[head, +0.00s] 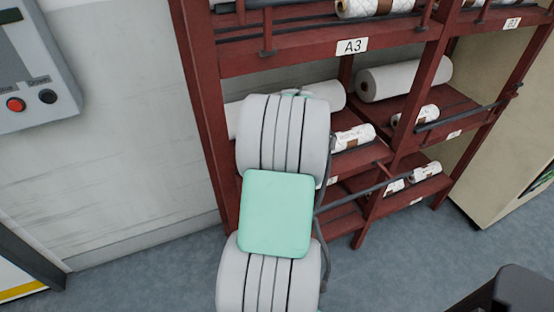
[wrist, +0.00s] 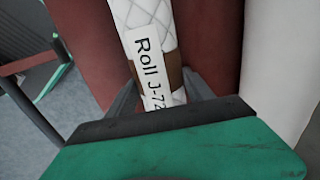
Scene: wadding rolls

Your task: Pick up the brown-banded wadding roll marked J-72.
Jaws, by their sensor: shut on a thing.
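The wadding roll (wrist: 152,17) is white and quilted, with a brown band and a white label reading "Roll J-72" in the wrist view. My gripper (wrist: 161,92) has a dark finger on each side of this roll near the brown band and is shut on it. The roll's near end is hidden behind the green and black gripper body. In the head view my arm covers the gripper and the held roll, so neither can be made out there.
A dark red rack (head: 290,57) with an A3 sign (head: 351,46) stands ahead. Other rolls lie on it, including a large plain one (head: 405,78) and a brown-banded one (head: 353,138). A large white roll (wrist: 281,60) is close on the right in the wrist view. A control panel (head: 35,65) hangs at left.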

